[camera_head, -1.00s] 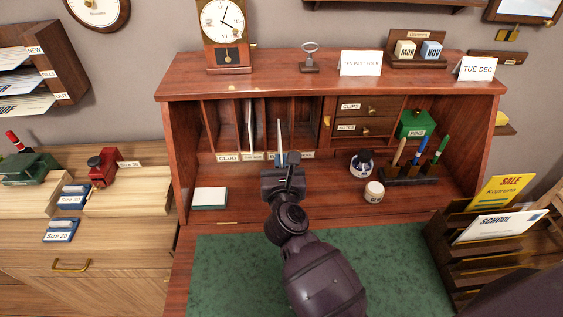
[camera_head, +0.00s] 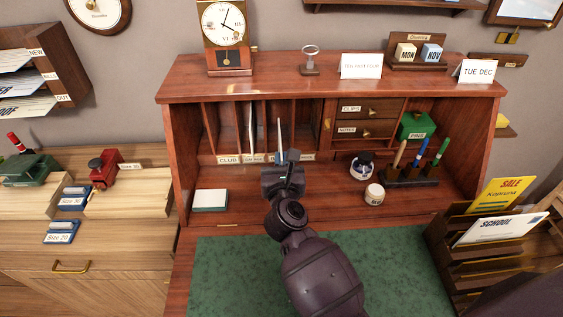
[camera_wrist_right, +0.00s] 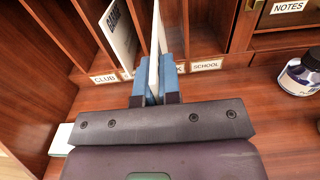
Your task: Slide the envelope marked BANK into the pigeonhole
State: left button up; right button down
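A thin white envelope (camera_wrist_right: 154,55) stands upright, edge-on, between the blue fingers of my right gripper (camera_wrist_right: 156,90). It also shows in the head view (camera_head: 279,134), above the gripper, at the mouth of a pigeonhole in the desk's rack. Its writing does not show. How deep the envelope reaches is hard to tell. My left gripper is not in view.
Another white envelope (camera_wrist_right: 118,32) stands in the slot to the left. Thin wooden dividers flank the slots.

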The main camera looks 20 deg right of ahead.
aim_at(280, 139)
jog(key=shift+x, duration=2.45)
jog(key=shift+x, duration=0.85)
jog(key=shift+x, duration=0.8)
jog(key=shift+x, duration=0.85)
jog(key=shift+b+x, duration=0.35)
jog(key=shift+x, duration=0.55)
jog(key=c, duration=1.2)
grip_release()
jog(key=shift+c, duration=0.2)
jog(key=shift+f, duration=0.1)
